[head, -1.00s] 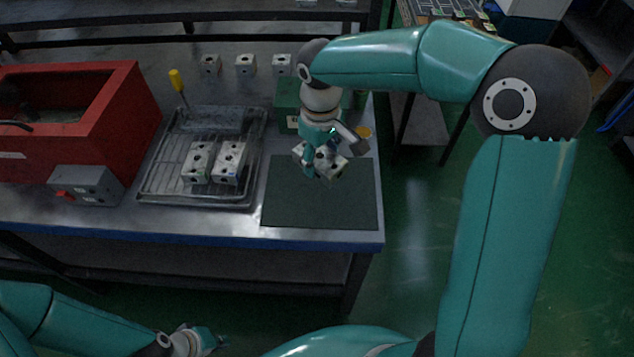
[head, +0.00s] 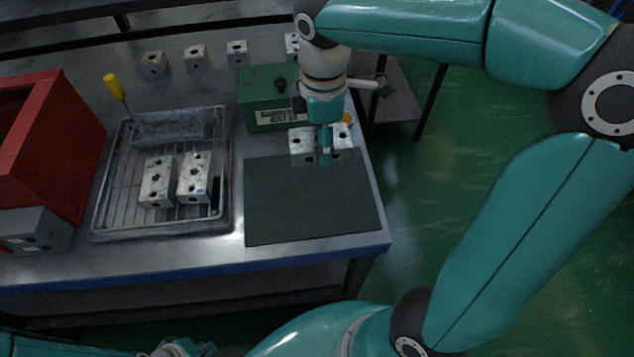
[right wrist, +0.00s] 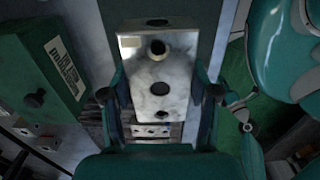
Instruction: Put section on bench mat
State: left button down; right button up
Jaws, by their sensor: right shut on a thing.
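My right gripper (head: 325,150) is shut on a pale metal valve section (head: 302,141) at the back edge of the dark bench mat (head: 310,212). In the right wrist view the section (right wrist: 158,72) sits between the two fingers (right wrist: 160,95), its holed face towards the camera. The gripper hides the section's middle in the head view. I cannot tell whether the section touches the mat or hangs above it. The rest of the mat is bare. My left gripper (head: 180,348) is low at the bottom edge, away from the bench; its fingers are unclear.
A green box (head: 268,97) stands just behind the mat. A red bin (head: 45,140) is further left. Several small blocks (head: 195,56) line the back.

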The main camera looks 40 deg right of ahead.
aim_at(321, 189)
notch_tip(321, 189, down, 13)
jog(key=shift+f+b, duration=0.1)
jog(key=shift+b, duration=0.7)
jog(key=o, duration=1.6)
notch_tip(321, 189, up, 12)
jog(key=shift+r+p, duration=0.15)
jog(key=shift+p, duration=0.75)
